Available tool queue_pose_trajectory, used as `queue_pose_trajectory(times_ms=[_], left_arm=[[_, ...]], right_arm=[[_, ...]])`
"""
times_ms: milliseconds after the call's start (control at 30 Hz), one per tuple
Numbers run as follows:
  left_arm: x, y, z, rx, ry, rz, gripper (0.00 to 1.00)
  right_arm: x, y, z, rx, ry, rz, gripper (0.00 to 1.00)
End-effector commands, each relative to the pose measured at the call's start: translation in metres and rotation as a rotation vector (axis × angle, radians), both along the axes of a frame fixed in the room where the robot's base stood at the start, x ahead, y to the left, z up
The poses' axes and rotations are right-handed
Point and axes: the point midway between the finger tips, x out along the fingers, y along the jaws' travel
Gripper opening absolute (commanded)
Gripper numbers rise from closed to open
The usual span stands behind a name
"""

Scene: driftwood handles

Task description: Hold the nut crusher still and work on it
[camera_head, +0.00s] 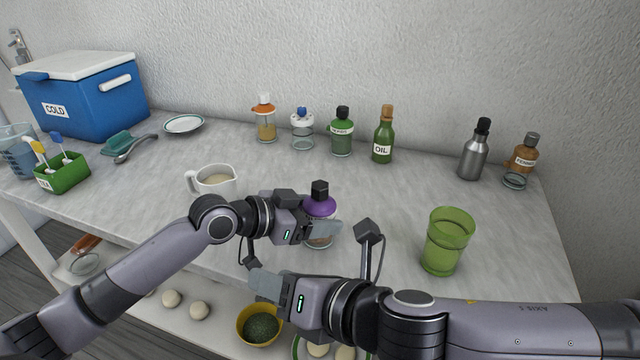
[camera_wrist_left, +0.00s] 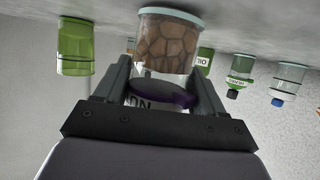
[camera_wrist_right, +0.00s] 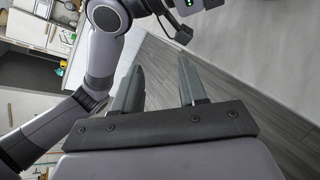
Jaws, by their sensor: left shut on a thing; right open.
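The nut crusher is a clear jar with a purple top (camera_head: 320,206) and a black knob, upright near the front edge of the counter. In the left wrist view it appears upside down, with brown nuts (camera_wrist_left: 166,45) in its glass and the purple collar (camera_wrist_left: 162,94) between the fingers. My left gripper (camera_head: 322,232) is shut on it; the fingers partly hide the jar in the head view. My right gripper (camera_head: 262,282) is open and empty, in front of and below the counter's front edge. Its spread fingers also show in the right wrist view (camera_wrist_right: 160,85).
A white jug (camera_head: 212,182) stands left of the crusher and a green glass (camera_head: 446,240) to its right. Several bottles, including the oil bottle (camera_head: 383,138), line the back. A blue cold box (camera_head: 85,95) is at the back left. A yellow bowl (camera_head: 243,335) sits on the lower shelf.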

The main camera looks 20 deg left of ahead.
Motion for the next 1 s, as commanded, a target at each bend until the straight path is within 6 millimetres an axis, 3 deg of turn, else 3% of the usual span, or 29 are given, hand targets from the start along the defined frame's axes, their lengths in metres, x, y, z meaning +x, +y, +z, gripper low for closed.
queue_pose_trajectory(times_ms=[400, 600, 800, 1000], left_arm=[[0.0, 0.0, 0.001, -0.001, -0.001, 0.0, 0.31], [0.0, 0.0, 0.001, -0.001, -0.001, 0.0, 0.31], [0.0, 0.0, 0.001, -0.001, -0.001, 0.0, 0.31], [0.0, 0.0, 0.001, -0.001, -0.001, 0.0, 0.31]], right_arm=[[0.072, -0.051, 0.047, -0.254, -0.395, -0.078, 0.42], [0.095, -0.071, 0.069, -0.33, -0.511, -0.12, 0.42], [0.103, -0.077, 0.077, -0.357, -0.552, -0.137, 0.42], [0.115, -0.067, 0.071, -0.359, -0.553, -0.138, 0.42]])
